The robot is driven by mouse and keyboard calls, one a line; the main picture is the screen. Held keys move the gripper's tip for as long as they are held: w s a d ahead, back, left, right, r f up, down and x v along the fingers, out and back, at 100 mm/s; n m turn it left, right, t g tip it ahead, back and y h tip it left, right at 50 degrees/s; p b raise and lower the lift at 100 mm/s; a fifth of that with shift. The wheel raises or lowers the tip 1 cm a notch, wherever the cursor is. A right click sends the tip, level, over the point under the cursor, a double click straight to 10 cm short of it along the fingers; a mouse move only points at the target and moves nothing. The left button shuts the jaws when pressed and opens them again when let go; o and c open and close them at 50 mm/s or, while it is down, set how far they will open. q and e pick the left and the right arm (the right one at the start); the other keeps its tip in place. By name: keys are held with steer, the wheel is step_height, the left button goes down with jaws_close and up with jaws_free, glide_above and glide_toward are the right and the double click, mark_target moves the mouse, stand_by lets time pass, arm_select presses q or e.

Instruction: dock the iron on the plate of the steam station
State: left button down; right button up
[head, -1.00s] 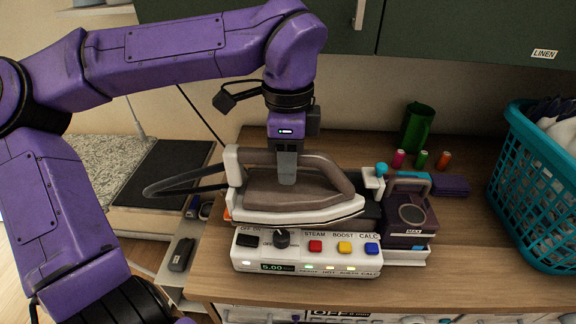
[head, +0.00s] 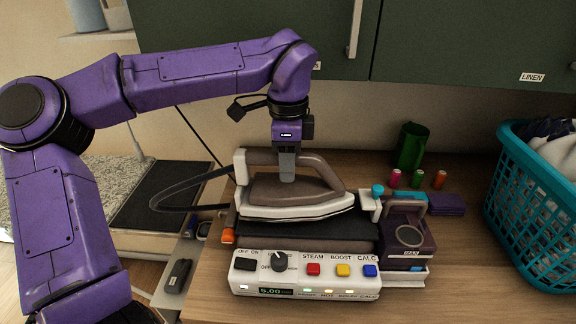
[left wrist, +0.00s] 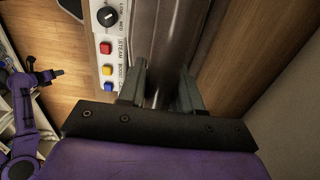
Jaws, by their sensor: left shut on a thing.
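My left gripper (head: 286,178) is shut on the handle of the iron (head: 300,197). The iron has a white shell and a brown-grey handle, and a dark hose trails off its left side. It sits level over the back of the steam station, whose white front panel (head: 305,275) has a dial and coloured buttons. The station's dark plate (head: 305,232) shows in front of and below the iron's sole; whether the sole touches it is unclear. In the left wrist view the handle (left wrist: 166,50) runs between both fingers (left wrist: 160,92). A purple arm of mine shows small there; its jaws are unclear.
A purple tank (head: 402,240) with a handle stands at the station's right end, beside a white bracket with a teal knob (head: 377,190). Dark cabinets hang above. The front right worktop is clear.

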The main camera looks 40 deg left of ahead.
arm_select(q)
steer(key=shift+w+a, duration=0.2)
steer(key=shift+w, duration=0.15)
steer(key=shift+w+f+b, duration=0.1)
steer(key=shift+f+b, duration=0.3)
steer(key=shift+f, duration=0.05)
steer(key=shift+f+b, duration=0.75)
steer(key=shift+b, duration=0.15)
steer(key=shift+f+b, duration=0.25)
steer(key=shift+b, duration=0.05)
steer(key=c, duration=0.8)
jaws_free()
steer(key=shift+o, duration=0.6)
steer(key=shift+f, duration=0.1)
